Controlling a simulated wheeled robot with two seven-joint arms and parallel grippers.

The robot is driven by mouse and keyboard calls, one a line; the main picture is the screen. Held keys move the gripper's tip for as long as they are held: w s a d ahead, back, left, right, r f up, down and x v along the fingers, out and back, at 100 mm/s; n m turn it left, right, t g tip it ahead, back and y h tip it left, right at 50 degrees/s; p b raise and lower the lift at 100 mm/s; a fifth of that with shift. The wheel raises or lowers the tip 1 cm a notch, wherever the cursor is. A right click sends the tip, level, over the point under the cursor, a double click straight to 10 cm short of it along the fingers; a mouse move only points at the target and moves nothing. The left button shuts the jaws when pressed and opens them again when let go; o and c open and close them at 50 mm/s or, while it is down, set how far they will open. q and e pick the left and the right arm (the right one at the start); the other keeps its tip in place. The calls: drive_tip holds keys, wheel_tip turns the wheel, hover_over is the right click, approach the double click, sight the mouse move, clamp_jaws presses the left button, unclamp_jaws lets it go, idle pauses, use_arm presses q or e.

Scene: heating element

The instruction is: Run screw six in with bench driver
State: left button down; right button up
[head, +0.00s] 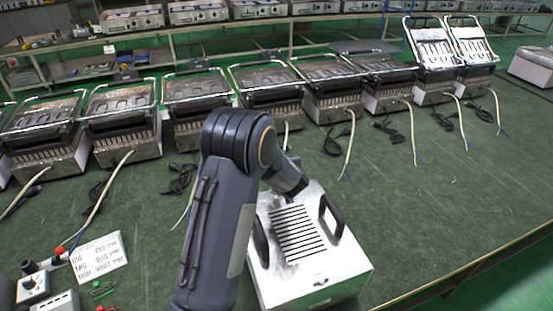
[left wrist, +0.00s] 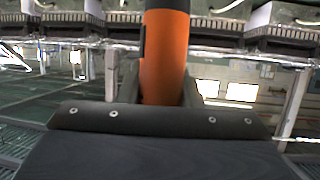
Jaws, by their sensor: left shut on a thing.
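My left gripper (left wrist: 160,88) is shut on an orange cylindrical tool body, the bench driver (left wrist: 165,50), which stands between its dark fingers in the left wrist view. The driver's tip is out of that view. In the head view my left arm rises from the bottom and bends over; its gripper and the driver are hidden behind the arm. A white metal heating unit (head: 345,262) with a row of dark slots and two black handles sits just right of the arm. No single screw can be made out. My right gripper is not in view.
A row of grill-like units (head: 275,90) with loose cables spans the back of the green bench (head: 440,195). A handwritten card (head: 98,256) and small switch boxes (head: 32,288) lie at the lower left. The bench right of the white unit is clear.

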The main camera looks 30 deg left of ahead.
use_arm(q)
drive_tip(key=shift+r+p, duration=2.2)
drive_tip(key=shift+r, duration=0.35)
